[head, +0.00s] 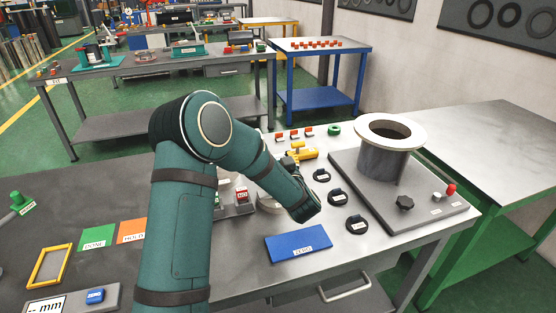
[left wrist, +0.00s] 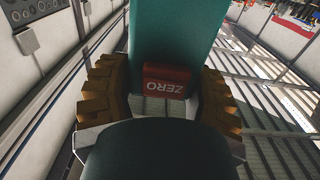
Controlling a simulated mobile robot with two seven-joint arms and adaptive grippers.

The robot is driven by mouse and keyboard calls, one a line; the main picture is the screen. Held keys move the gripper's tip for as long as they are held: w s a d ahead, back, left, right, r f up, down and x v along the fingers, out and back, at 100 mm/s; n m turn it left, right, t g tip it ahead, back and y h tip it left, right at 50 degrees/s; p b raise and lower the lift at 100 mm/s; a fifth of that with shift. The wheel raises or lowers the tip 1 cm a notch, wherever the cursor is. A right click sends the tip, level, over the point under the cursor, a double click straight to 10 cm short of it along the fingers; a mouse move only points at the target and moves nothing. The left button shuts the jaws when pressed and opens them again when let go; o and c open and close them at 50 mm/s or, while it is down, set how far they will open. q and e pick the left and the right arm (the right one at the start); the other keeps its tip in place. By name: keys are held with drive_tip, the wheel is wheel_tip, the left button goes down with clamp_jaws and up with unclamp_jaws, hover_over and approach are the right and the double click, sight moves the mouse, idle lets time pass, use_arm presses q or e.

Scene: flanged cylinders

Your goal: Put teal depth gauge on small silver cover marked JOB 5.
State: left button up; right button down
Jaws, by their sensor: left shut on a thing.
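My left gripper (left wrist: 164,88) is shut on the teal depth gauge (left wrist: 172,30) in the left wrist view. The gauge's red ZERO button (left wrist: 166,80) faces the camera between the brown fingers, its lettering upside down. A pale silver round piece (head: 267,203) shows partly behind the forearm. I cannot read a JOB 5 mark on it or on any other piece. My right gripper is not in view.
A grey flanged cylinder (head: 383,163) stands on a dark plate (head: 428,206) at the right. Several black labelled rings (head: 337,196) lie beside it.

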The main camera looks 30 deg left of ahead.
use_arm(q)
drive_tip(key=o, duration=1.4)
drive_tip(key=shift+s+d, duration=0.1)
drive_tip(key=v, duration=1.1)
drive_tip(key=shift+s+d, duration=0.25)
